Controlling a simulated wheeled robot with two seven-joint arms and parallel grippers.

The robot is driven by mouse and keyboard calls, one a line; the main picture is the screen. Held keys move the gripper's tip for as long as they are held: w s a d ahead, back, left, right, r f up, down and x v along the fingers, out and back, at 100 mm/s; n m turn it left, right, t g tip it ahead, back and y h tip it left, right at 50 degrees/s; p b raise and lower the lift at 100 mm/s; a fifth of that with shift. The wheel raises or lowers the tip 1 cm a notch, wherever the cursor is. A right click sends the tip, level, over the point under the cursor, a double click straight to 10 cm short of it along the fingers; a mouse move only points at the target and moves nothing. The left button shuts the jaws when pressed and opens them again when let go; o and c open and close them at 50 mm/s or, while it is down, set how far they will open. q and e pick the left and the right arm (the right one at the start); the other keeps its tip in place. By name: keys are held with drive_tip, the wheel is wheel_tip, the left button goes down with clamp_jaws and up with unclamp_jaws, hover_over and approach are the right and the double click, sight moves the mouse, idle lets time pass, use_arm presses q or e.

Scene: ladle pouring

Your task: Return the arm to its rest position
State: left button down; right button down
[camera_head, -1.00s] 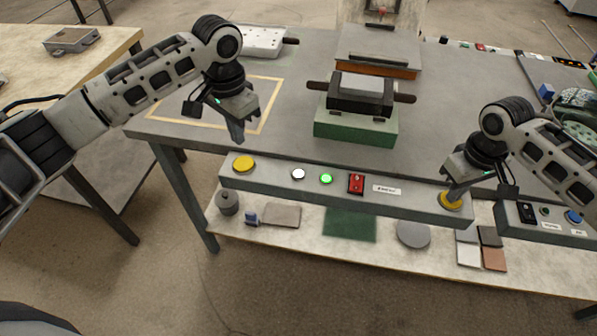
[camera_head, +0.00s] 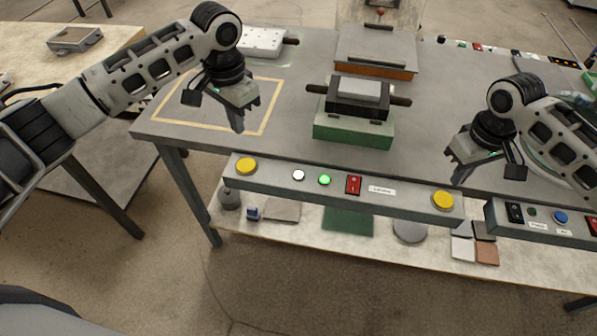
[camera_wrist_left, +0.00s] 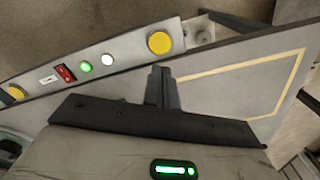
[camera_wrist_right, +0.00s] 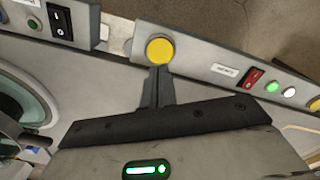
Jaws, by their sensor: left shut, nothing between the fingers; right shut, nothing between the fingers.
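My left gripper (camera_head: 238,126) is shut and empty above the table, over the yellow-taped rectangle (camera_head: 262,128). Its closed fingers (camera_wrist_left: 163,88) also show in the left wrist view, apart from the yellow button (camera_wrist_left: 159,42). My right gripper (camera_head: 457,180) is shut and empty, above and to the right of the right yellow button (camera_head: 443,200). In the right wrist view its closed fingers (camera_wrist_right: 158,88) appear just below that button (camera_wrist_right: 160,50) in the picture. The left yellow button (camera_head: 246,166) is uncovered.
The control bar (camera_head: 300,192) runs along the table's front edge, with a lit green button (camera_head: 324,180) and a red switch (camera_head: 353,185). A green block with a black mould (camera_head: 355,110) stands mid-table. A second control box (camera_head: 540,222) is at the right.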

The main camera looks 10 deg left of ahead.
drive_tip(key=shift+r, duration=0.2)
idle(0.6)
